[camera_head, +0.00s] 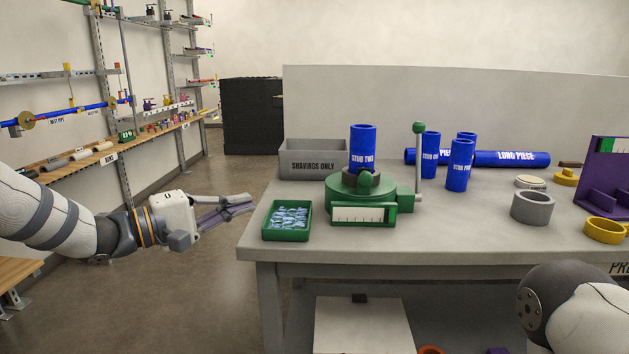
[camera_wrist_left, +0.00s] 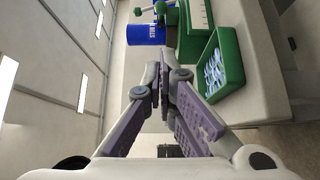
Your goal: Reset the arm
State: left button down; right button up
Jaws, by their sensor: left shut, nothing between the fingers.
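My left arm (camera_head: 60,222) comes in from the left in the head view. Its gripper (camera_head: 250,204) is level with the table's left edge, just left of the green tray, and off the tabletop. Its fingers are shut with nothing between them. In the left wrist view the gripper (camera_wrist_left: 163,85) also shows, fingertips together, with the green tray (camera_wrist_left: 238,65) to the right. Part of my right arm (camera_head: 575,305) shows at the lower right of the head view; its gripper is out of frame.
The table (camera_head: 440,225) holds a green fixture (camera_head: 370,195) with a blue stub (camera_head: 363,150) upright, a green tray (camera_head: 287,236) of shavings, a grey bin (camera_head: 313,160), several blue pipes and a grey ring (camera_head: 532,207). Shelves line the left wall. Floor between is clear.

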pick_arm(q)
jog(key=s+f+g+y, duration=0.1)
jog(key=s+f+y, duration=0.3)
jog(key=f, duration=0.6)
jog(key=s+d+f+g+y, duration=0.1)
jog(key=s+f+y, duration=0.1)
jog(key=s+f, duration=0.7)
jog(key=s+f+g+y, duration=0.1)
jog(key=s+f+y, duration=0.15)
jog(key=f, duration=0.95)
jog(key=s+a+f+m+g+y, duration=0.2)
jog(key=s+g, duration=0.1)
jog(key=s, duration=0.8)
jog(key=s+a+f+m+g+y, duration=0.2)
jog(key=s+a+f+g, duration=0.1)
jog(key=s, duration=0.9)
jog(key=s+a+f+m+g+y, duration=0.2)
jog(key=s+a+m+g, duration=0.1)
jog(key=s, duration=0.8)
jog(key=shift+s+a+f+g, duration=0.25)
jog(key=shift+s+f+g, duration=0.05)
jog(key=shift+f+g, duration=0.1)
